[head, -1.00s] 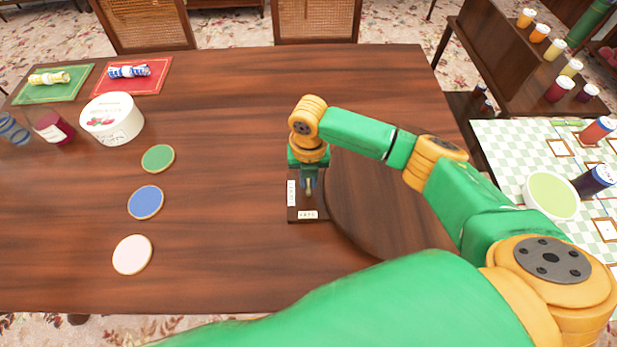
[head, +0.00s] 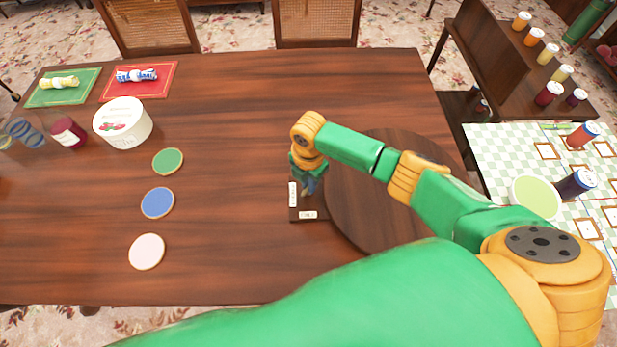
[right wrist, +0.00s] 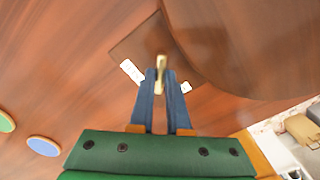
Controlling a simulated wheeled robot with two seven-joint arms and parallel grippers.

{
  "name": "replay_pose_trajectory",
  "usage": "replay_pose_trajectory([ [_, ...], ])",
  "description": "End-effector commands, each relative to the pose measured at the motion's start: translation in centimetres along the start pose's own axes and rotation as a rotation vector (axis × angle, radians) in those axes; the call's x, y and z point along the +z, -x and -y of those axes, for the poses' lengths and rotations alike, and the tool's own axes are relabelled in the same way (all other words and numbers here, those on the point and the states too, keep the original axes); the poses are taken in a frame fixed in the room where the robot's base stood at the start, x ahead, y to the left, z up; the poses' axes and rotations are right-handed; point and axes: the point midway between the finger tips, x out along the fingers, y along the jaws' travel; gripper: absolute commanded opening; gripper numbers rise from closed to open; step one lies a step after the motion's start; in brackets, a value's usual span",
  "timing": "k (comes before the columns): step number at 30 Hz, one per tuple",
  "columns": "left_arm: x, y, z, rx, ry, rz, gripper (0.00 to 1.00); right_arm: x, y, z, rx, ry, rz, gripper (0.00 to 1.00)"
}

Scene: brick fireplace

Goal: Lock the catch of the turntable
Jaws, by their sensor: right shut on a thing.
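The turntable (head: 400,222) is a round dark wooden disc on the table, partly hidden by my right arm. It also shows in the right wrist view (right wrist: 245,45). A dark catch plate (head: 310,209) with two white labels sits at its left edge. In the right wrist view the small brass catch lever (right wrist: 161,62) stands out from the plate (right wrist: 135,42). My right gripper (head: 309,190) points down over the plate. Its blue fingertips (right wrist: 161,76) are shut on the lever's near end. The label wording is too small to read. My left gripper is not in view.
A checked side table (head: 497,146) is at the right. The table's middle is clear.

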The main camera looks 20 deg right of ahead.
Motion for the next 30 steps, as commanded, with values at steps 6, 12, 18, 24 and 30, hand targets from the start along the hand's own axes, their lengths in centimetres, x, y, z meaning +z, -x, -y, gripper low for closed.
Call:
replay_pose_trajectory([
  [6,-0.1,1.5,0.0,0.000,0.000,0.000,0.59,0.1,0.4,0.0,0.001,-0.203,0.002,0.00],
  [12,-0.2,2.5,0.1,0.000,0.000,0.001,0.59,0.1,0.3,0.0,0.001,-0.391,0.003,0.00],
  [18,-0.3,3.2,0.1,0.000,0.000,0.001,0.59,0.1,0.3,-0.1,0.002,-0.564,0.002,0.00],
  [24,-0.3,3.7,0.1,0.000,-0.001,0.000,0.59,0.1,0.2,0.0,0.002,-0.703,0.003,0.00],
  [30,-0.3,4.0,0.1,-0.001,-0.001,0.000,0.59,0.1,0.2,-0.1,0.003,-0.797,0.002,0.00],
])
